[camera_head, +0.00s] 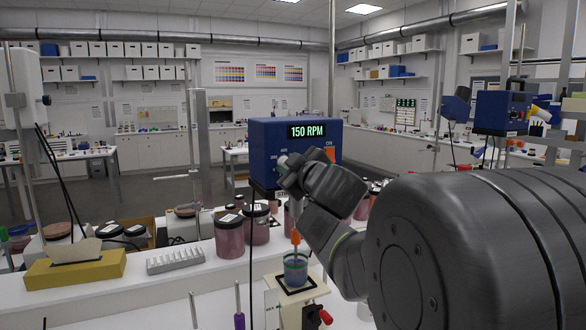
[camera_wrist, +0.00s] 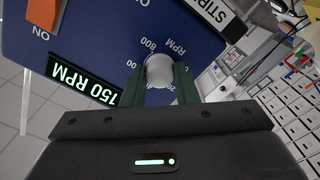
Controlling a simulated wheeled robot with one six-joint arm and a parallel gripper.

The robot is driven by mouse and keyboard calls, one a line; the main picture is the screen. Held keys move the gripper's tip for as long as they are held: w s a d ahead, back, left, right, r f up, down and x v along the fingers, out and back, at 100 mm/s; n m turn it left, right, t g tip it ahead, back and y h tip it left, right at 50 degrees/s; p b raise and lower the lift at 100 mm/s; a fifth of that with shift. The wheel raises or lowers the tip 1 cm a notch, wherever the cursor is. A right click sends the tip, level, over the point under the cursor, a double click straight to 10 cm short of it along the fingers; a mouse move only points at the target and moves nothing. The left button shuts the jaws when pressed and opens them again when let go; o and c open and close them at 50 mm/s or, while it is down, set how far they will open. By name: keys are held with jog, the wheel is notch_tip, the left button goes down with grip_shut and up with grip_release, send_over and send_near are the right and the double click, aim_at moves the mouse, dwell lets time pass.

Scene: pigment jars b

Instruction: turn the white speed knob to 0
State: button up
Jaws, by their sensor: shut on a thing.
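The white speed knob (camera_wrist: 159,69) is on the front of the blue stirrer head (camera_head: 265,133). My gripper (camera_wrist: 159,84) is shut on the knob, with one green finger on each side of it in the wrist view. In the head view my gripper (camera_head: 285,172) is at the lower left of the blue front and mostly hides the knob. The green display (camera_head: 307,131) reads 150 RPM; it also shows, turned over, in the wrist view (camera_wrist: 82,82). The numbers 800 and RPM show beside the knob. Other scale marks are partly covered, and I cannot see a pointer.
An orange ON switch (camera_head: 330,153) is right of the knob on the same front. A beaker (camera_head: 295,268) stands below on a small stand. Jars of dark red pigment (camera_head: 229,238), a grey rack (camera_head: 175,261) and a yellow tissue box (camera_head: 76,269) stand on the white bench.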

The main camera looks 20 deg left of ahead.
jog(key=shift+f+n+b, duration=0.1)
jog(key=shift+n+b, duration=1.25)
jog(key=shift+n, duration=3.15)
jog(key=o, duration=1)
jog(key=shift+d, duration=0.1)
jog(key=p+v, duration=0.1)
jog(key=v, duration=1.2)
jog(key=shift+s+d, duration=0.2)
jog(key=shift+s, duration=0.1)
